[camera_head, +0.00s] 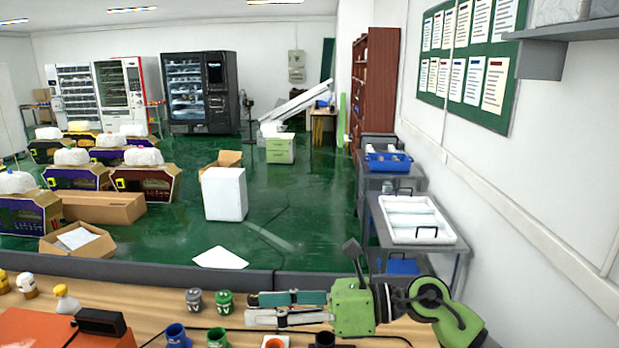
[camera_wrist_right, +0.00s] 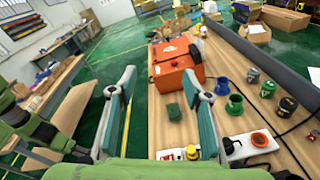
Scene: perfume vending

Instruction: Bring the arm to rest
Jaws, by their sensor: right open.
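My right arm (camera_head: 430,300) comes in from the right over the wooden table in the head view. It is green and black and reaches to the left. My right gripper (camera_head: 250,308) points left across the table with its two fingers apart. In the right wrist view the gripper (camera_wrist_right: 160,82) is open, with nothing between its teal fingers. The table top (camera_wrist_right: 225,125) lies below and ahead of it. My left gripper is in neither view.
An orange box (camera_wrist_right: 176,68) sits farther along the table. A grey partition (camera_wrist_right: 262,60) borders the table. Beyond is green floor.

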